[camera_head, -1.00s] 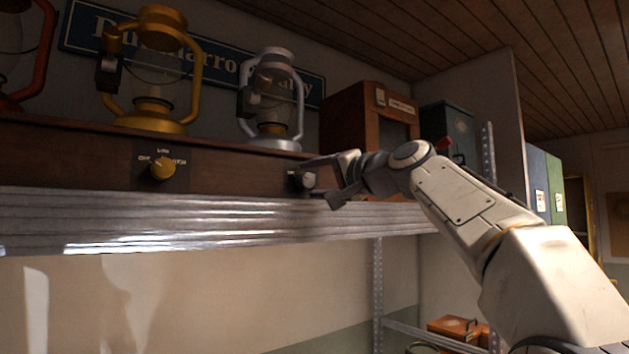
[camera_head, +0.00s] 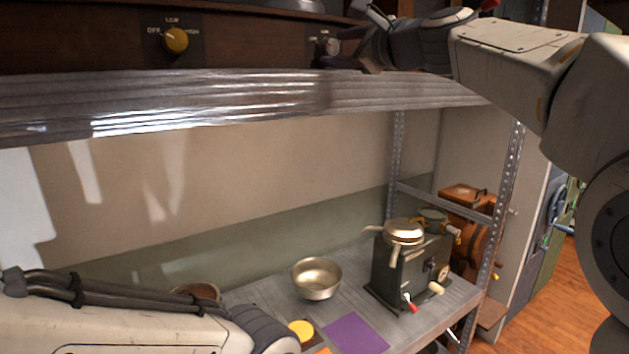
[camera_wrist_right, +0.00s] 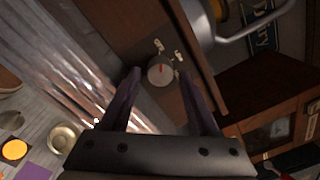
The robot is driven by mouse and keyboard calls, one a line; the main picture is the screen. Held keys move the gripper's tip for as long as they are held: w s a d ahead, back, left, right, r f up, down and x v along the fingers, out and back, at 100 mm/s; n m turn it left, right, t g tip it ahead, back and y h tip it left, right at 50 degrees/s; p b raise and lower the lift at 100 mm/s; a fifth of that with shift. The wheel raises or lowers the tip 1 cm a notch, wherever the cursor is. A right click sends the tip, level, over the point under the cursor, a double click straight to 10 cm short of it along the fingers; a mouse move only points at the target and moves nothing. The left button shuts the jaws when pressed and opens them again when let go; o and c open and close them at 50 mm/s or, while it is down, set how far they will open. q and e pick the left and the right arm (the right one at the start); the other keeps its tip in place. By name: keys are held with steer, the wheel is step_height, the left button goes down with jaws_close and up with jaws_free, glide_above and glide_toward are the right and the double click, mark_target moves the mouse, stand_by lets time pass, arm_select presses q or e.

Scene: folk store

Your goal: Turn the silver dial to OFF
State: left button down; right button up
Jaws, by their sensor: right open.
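The silver dial (camera_head: 333,46) sits on a dark plate on the front of the brown wooden shelf board, partly hidden by my right gripper (camera_head: 352,40) in the head view.
A yellow dial (camera_head: 176,40) marked OFF, LOW and HIGH is left of the silver one. A metal bowl (camera_head: 316,279), a dark crank machine (camera_head: 400,275) and a purple mat (camera_head: 356,334) are on the lower shelf.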

arm_select(q)
step_height(320, 180, up, 9)
steer(key=p, duration=0.8)
arm_select(e)
steer(key=m, duration=1.1)
steer(key=shift+s+a+r+h, duration=0.1)
steer(key=shift+r+h, duration=0.25)
steer(key=shift+h, duration=0.05)
steer(key=shift+s+d+f+m+b, duration=0.35)
steer(key=shift+s+f+m+b, duration=0.1)
steer(key=shift+b, duration=0.45)
steer(key=b+v, duration=0.3)
steer(key=v, duration=0.7)
arm_select(q)
step_height(320, 180, down, 8)
steer(key=b, duration=0.3)
arm_select(e)
steer(key=s+a+f+n+g, duration=0.3)
steer(key=f+n, duration=0.2)
steer(key=f, duration=0.4)
steer(key=s+a+f+n+g+h, duration=0.1)
steer(key=s+a+f+n+g, duration=0.2)
steer(key=f+n, duration=0.3)
steer(key=s+a+f+n+g, duration=0.3)
steer(key=f+n, duration=0.3)
steer(key=f, duration=0.8)
steer(key=shift+s+a+h, duration=0.2)
steer(key=shift+s+h, duration=0.2)
steer(key=shift+s, duration=0.15)
